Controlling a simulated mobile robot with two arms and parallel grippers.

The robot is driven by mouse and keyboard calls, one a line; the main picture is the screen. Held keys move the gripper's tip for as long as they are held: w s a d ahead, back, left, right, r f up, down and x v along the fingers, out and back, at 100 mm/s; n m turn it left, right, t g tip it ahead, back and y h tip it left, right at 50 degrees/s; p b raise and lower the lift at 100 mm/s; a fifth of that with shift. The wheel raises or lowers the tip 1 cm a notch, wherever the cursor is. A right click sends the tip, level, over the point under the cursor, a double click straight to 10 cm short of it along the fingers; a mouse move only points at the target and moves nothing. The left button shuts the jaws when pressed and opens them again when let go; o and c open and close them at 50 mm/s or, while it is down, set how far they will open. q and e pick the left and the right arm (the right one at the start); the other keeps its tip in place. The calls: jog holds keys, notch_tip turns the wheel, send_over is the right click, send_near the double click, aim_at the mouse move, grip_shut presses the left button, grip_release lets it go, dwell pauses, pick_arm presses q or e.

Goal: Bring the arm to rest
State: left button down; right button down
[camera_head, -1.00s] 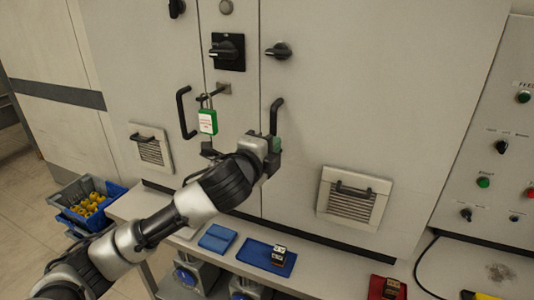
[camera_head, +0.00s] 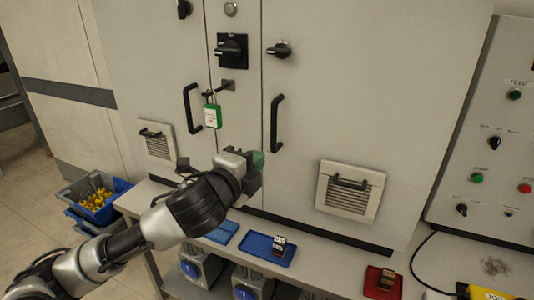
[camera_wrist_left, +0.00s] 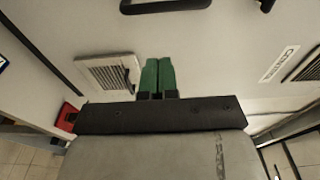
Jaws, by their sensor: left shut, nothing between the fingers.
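My left arm comes in from the lower left in the head view. Its left gripper (camera_head: 257,160) is in front of the cabinet (camera_head: 320,110), just below the right door handle, and largely hidden behind the wrist. In the left wrist view its two green fingers (camera_wrist_left: 158,76) lie side by side, shut with nothing between them. A green padlock (camera_head: 212,116) with a white label hangs from the hasp between the door handles, apart from the gripper. My right gripper is not in view.
A bench (camera_head: 330,281) below the cabinet holds a blue tray (camera_head: 258,245) with a small block (camera_head: 279,247) and a red tray (camera_head: 375,291). A blue crate (camera_head: 72,200) with yellow items stands at left. A control panel (camera_head: 500,150) is at right.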

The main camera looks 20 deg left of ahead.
pick_arm(q)
jog(key=s+d+f+n+g+y, duration=0.1)
jog(key=s+f+n+g, duration=0.3)
jog(key=f, duration=0.5)
jog(key=s+d+f+n+g+y, duration=0.1)
jog(key=s+f+n+g, duration=0.1)
jog(key=s+f+n, duration=0.55)
jog(key=s+f+n+g, duration=0.6)
jog(key=s+f+g, duration=0.2)
jog(key=s+f, duration=0.8)
notch_tip(320, 180, down, 26)
jog(key=s+g+p, duration=0.1)
jog(key=s+g, duration=0.1)
jog(key=s, duration=0.1)
jog(key=s+a+f, duration=0.2)
jog(key=s+f, duration=1.1)
jog(key=s, duration=0.2)
jog(key=shift+a+f+g+y+p, duration=0.2)
jog(key=shift+a+g+y+p, duration=0.1)
jog(key=shift+a+g+p, duration=0.15)
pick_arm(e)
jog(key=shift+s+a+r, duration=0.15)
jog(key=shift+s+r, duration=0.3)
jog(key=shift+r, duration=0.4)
